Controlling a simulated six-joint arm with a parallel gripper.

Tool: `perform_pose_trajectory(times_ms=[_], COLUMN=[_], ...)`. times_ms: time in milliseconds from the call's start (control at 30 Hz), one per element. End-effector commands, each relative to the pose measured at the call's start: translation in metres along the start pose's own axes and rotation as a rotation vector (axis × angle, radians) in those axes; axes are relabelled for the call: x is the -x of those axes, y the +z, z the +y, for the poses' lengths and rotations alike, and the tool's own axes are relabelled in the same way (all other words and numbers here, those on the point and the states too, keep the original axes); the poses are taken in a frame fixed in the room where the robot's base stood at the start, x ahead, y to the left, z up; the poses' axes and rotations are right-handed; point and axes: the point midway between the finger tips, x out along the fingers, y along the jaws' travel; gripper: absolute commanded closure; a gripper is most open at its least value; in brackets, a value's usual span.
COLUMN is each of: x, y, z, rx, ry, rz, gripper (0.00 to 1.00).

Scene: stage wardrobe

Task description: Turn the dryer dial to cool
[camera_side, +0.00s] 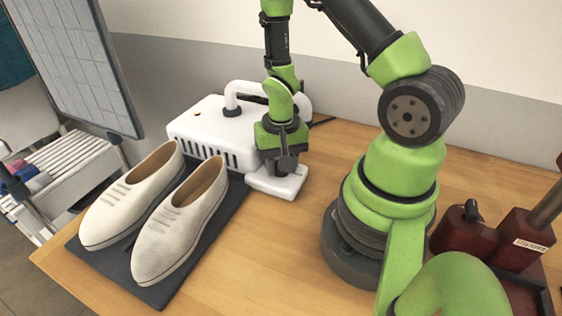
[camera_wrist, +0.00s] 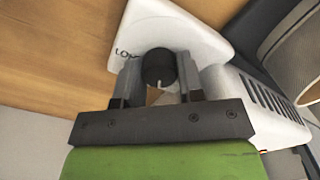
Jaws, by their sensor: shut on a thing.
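The dryer (camera_side: 213,128) is a white box with dark vent slots and a white hose on top; its slotted side also shows in the wrist view (camera_wrist: 268,100). Its white control base (camera_side: 278,186) sticks out at the front right, with lettering partly hidden in the wrist view (camera_wrist: 150,20). The dial (camera_wrist: 159,68) is a round black knob with a pale pointer line on its near side. My gripper (camera_wrist: 160,75) is over the base, shut on the dial with one finger on each side. In the side view my gripper (camera_side: 284,160) hides the dial. The cool mark cannot be read.
A pair of cream shoes (camera_side: 180,220) stands on a dark mat (camera_side: 215,240) left of the dryer. Dark red weights (camera_side: 490,240) stand at the right. The wooden table (camera_side: 265,265) is clear in front of the base.

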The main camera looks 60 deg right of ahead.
Motion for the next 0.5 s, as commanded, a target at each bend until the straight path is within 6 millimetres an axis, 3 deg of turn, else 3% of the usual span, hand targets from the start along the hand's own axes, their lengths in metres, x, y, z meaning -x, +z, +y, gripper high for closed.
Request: perform_pose_trajectory(times_ms=[167,200,267,500], x=[0.0005,0.0005,0.0004,0.0002], y=[-0.0008,-0.0008,-0.0007,-0.0003], z=[-0.0001,0.0,0.0,0.0], rx=[-0.001,-0.001,0.0,0.001], ry=[-0.002,-0.001,-0.001,-0.001], rz=[0.003,0.003,0.002,0.001], gripper=[0.88,0.55,0.42,0.39])
